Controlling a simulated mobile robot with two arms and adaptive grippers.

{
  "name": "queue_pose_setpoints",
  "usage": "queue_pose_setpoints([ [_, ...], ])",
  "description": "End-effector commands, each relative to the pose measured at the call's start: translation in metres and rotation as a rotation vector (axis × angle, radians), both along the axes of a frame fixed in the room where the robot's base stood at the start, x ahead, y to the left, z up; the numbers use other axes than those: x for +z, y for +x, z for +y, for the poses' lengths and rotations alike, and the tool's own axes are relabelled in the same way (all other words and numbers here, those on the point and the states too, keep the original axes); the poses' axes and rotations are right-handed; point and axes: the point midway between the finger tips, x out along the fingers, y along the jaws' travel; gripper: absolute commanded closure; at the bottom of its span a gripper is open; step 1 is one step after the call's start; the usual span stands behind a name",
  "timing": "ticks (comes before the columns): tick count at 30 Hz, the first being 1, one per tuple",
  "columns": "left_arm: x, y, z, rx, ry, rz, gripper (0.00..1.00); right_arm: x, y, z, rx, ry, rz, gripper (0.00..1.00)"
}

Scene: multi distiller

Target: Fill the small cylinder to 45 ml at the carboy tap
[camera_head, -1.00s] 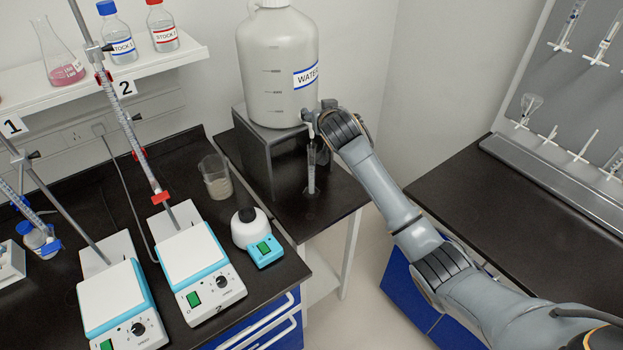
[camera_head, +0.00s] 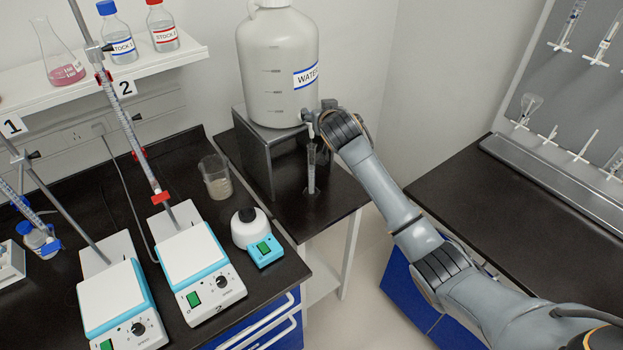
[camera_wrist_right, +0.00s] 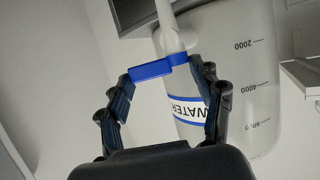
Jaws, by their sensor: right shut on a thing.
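The carboy (camera_head: 262,55), a large translucent white vessel labelled WATER, stands on a grey stand; it also shows in the right wrist view (camera_wrist_right: 262,105). The small cylinder (camera_head: 311,170) is slim and clear. It stands upright on the dark table below the tap spout; its fill level is too small to read. My right gripper (camera_head: 318,116) is at the tap beside the carboy's lower right. In the right wrist view its fingers (camera_wrist_right: 160,78) are shut on the blue tap handle (camera_wrist_right: 150,70), below the white tap body (camera_wrist_right: 170,38). My left gripper is out of view.
The grey stand (camera_head: 252,155) is just left of the cylinder. A beaker (camera_head: 215,178), a white and teal device (camera_head: 252,230) and two stirrer plates with burettes are on the left bench. A dark counter (camera_head: 500,215) is at right. My right arm spans the gap between.

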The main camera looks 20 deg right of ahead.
Motion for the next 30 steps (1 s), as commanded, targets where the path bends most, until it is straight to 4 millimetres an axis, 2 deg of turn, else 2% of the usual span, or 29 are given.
queue_pose_setpoints([
  [12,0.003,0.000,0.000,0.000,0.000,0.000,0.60,-0.001,0.000,-0.001,0.011,-0.001,0.005,0.64],
  [20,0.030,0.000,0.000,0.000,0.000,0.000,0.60,0.002,0.004,-0.006,0.189,-0.003,0.006,0.63],
  [30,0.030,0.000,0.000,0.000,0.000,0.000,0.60,-0.002,0.007,-0.005,0.301,0.000,0.003,0.64],
])
